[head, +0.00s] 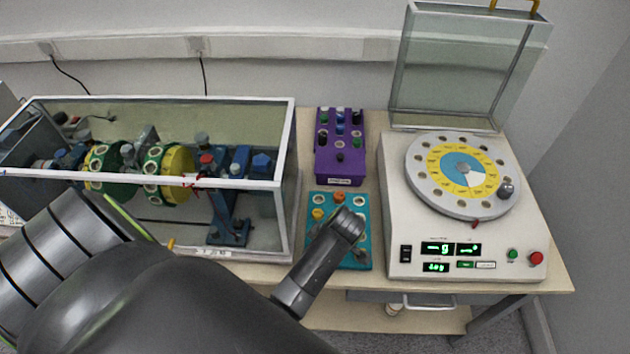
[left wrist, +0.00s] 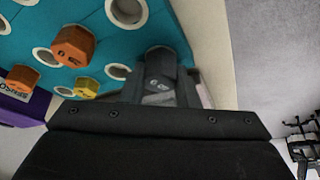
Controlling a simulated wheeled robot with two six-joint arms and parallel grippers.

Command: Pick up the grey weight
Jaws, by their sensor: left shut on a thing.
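A dark grey weight (left wrist: 160,66) with a pale marking on its end sits between the fingers of my left gripper (left wrist: 160,88) in the left wrist view. The gripper is shut on it, at the edge of the teal weight board (left wrist: 185,50). In the head view my left gripper (head: 360,256) is over the right front part of the teal board (head: 364,217), and my arm hides part of the board. I cannot tell whether the weight still sits in its hole. My right gripper is not in view.
Orange (left wrist: 72,45) and yellow (left wrist: 87,88) weights stand in the board close by. A purple box (head: 341,170) stands behind it. The white balancing machine (head: 400,200), with a round dial and raised clear lid (head: 455,70), is right. A glass-walled rig (head: 288,200) is left.

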